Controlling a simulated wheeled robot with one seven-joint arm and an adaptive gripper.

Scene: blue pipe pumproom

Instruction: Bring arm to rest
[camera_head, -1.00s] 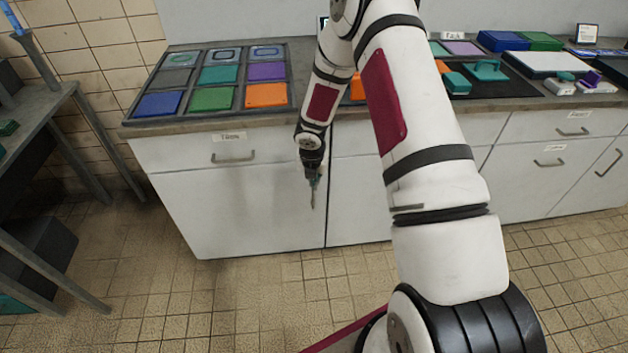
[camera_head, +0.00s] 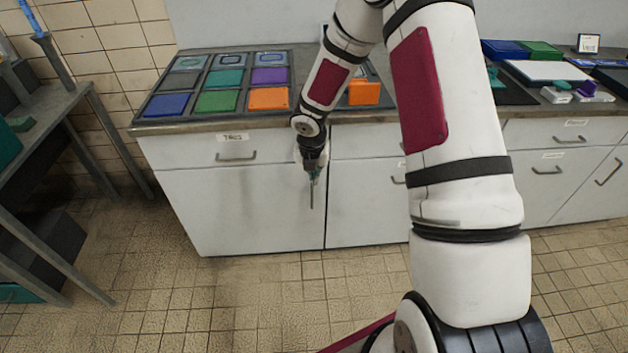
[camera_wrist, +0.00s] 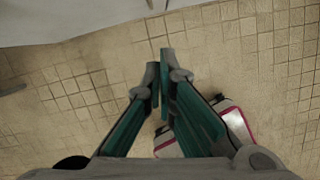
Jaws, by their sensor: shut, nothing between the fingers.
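My gripper (camera_head: 313,190) hangs at the end of my bent arm in the head view, pointing down in front of the white cabinet (camera_head: 240,210). It is below the countertop edge and above the tiled floor. In the wrist view my gripper (camera_wrist: 162,75) shows its two green-and-grey fingers with the tips close together. The fingers are shut and hold nothing. Below them are floor tiles (camera_wrist: 245,60) and a white and magenta part of my own body.
A tray (camera_head: 141,119) of several coloured tiles lies on the counter. An orange block (camera_head: 364,92) stands to its right, partly behind my arm. A grey table (camera_head: 50,108) stands at the left. The floor (camera_head: 230,300) in front of the cabinets is clear.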

